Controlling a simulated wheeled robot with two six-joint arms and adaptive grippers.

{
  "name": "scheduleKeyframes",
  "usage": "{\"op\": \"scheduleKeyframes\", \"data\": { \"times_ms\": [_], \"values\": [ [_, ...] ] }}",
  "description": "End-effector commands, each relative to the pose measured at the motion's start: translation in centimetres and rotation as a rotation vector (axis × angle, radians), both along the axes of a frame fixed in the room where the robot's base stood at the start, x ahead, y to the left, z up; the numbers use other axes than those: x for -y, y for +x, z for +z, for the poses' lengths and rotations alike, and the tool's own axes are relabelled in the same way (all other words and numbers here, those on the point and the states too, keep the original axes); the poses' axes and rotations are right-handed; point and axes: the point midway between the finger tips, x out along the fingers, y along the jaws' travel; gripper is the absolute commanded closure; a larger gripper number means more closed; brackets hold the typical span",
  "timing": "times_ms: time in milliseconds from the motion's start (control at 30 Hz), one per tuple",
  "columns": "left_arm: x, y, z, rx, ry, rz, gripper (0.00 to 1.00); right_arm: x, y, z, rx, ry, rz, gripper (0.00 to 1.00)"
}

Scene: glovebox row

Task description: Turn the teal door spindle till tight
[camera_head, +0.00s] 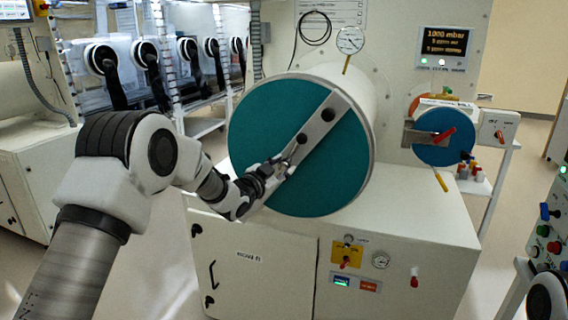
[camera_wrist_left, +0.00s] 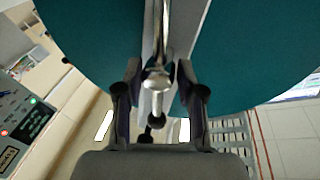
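The large teal round door (camera_head: 262,120) closes the front of a white cylinder and also fills much of the left wrist view (camera_wrist_left: 90,35). A grey bar (camera_head: 322,122) crosses it diagonally, with dark knobs on it. A metal spindle handle (camera_wrist_left: 156,82) shows near the door's middle, mostly hidden by my gripper in the head view. My left gripper (camera_head: 283,172) is at this handle. In the left wrist view my left gripper (camera_wrist_left: 156,72) has its fingers apart, one on each side of the handle, with visible gaps. My right gripper is not in view.
A smaller blue round door (camera_head: 445,138) with a red handle is at the right. A gauge (camera_head: 350,40) stands above the cylinder. The white cabinet (camera_head: 250,275) below carries a yellow valve plate (camera_head: 347,254). A control panel (camera_head: 552,225) is at the right edge.

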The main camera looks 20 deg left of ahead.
Motion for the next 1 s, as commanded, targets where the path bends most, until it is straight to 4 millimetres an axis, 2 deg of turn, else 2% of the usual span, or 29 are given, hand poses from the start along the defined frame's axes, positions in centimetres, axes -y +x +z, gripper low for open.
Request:
{"op": "scheduleKeyframes", "data": {
  "times_ms": [100, 333, 367, 400, 467, 1000],
  "values": [
    [0.35, 1.18, 0.04, 0.000, 0.001, -0.001, 0.62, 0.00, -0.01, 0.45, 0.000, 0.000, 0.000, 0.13],
    [0.39, 1.40, -0.13, -0.002, -0.001, 0.001, 0.62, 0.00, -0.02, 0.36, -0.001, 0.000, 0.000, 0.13],
    [0.39, 1.40, -0.13, -0.002, -0.001, 0.001, 0.65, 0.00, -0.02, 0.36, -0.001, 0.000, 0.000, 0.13],
    [0.39, 1.39, -0.13, -0.002, -0.001, 0.001, 0.79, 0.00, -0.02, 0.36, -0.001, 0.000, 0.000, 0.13],
    [0.39, 1.39, -0.13, -0.002, -0.001, 0.001, 1.00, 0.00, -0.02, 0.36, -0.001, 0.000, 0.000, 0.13],
    [0.39, 1.39, -0.21, 0.001, 0.060, 0.001, 1.00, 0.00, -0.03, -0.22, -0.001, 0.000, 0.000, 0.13]
  ]
}}
